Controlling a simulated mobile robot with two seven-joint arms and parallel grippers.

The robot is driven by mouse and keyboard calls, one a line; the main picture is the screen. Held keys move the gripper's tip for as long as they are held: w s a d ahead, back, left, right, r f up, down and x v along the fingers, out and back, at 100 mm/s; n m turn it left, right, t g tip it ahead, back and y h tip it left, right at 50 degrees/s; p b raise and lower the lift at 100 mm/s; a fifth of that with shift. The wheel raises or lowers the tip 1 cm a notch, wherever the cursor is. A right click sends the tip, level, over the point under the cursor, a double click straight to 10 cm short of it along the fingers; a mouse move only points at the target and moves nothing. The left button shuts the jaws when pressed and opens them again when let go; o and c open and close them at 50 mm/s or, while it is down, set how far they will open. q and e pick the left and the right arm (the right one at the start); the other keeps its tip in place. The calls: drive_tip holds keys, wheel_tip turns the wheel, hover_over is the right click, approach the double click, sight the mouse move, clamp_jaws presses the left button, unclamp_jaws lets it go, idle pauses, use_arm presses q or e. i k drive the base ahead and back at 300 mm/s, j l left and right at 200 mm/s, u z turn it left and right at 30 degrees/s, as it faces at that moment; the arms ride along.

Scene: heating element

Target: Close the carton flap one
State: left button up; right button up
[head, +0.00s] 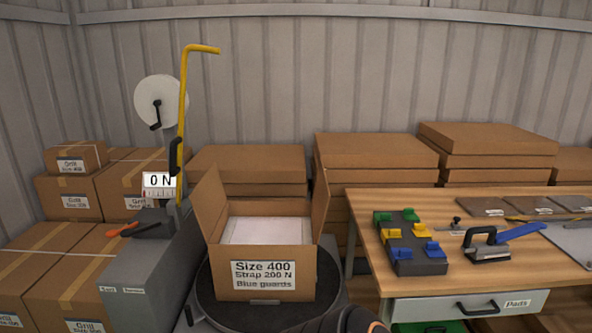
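An open cardboard carton (222,282) stands on a dark round turntable (330,288) in the lower middle of the head view. Its front label reads "Size 400, Strap 200 N, Blue guards". The left flap (210,205) stands up and leans outward. The right flap (320,200) stands up, seen nearly edge-on. A white flat-topped item (267,231) lies inside. No flap carries a readable number, so I cannot tell which is flap one. Neither gripper shows. A dark rounded part of mine with an orange band is at the bottom edge, below the carton.
A grey cabinet (150,275) with a yellow bent bar (182,110) and a "0 N" display (159,180) stands left. A wooden bench (370,240) at right holds a tray of coloured guards (408,240) and a blue-handled tool (490,243). Stacked cartons (375,152) line the wall.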

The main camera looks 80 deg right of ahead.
sight(321, 197)
drive_tip(key=z, duration=2.75)
